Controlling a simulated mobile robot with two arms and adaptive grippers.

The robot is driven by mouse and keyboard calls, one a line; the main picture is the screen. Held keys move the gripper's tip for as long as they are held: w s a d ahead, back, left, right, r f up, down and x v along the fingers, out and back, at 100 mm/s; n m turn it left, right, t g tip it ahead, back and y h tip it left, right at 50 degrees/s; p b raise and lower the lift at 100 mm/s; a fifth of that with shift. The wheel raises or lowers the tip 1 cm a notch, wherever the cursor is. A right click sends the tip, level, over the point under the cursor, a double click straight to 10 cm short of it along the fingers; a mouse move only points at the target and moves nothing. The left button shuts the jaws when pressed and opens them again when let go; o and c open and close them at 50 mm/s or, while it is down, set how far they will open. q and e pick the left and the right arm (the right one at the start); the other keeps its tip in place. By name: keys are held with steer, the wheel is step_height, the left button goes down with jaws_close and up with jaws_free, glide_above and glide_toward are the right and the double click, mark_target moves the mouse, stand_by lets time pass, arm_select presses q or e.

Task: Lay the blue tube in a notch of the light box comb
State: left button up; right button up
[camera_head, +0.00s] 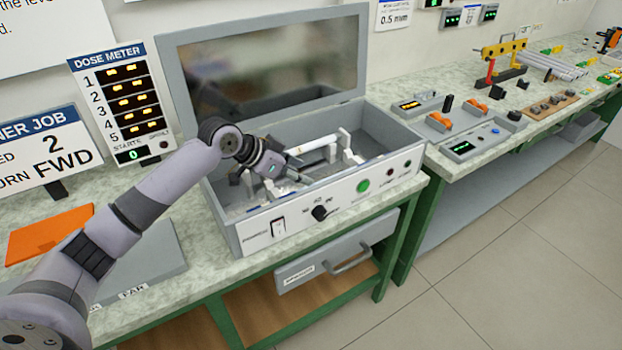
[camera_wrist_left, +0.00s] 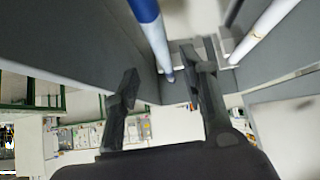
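The open grey light box (camera_head: 330,190) stands on the bench. My left gripper (camera_head: 268,182) reaches down inside its left half. A white tube (camera_head: 315,145) lies across a pale notched comb (camera_head: 346,143) in the box, and it shows at upper right in the left wrist view (camera_wrist_left: 262,32). The blue tube (camera_wrist_left: 146,10), blue then white along its length, runs down to a point between my left fingers in the left wrist view. The fingers stand apart with gaps beside the tube. Whether it rests in a notch is unclear. My right gripper is out of view.
The box lid (camera_head: 265,70) stands open behind. A dose meter (camera_head: 122,103) and an orange sheet (camera_head: 50,234) are on the left. A second bench (camera_head: 465,170) with switch boxes and a rack of rods is on the right. The box's right half has free room.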

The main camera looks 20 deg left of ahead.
arm_select(q)
steer(key=shift+v, duration=2.05)
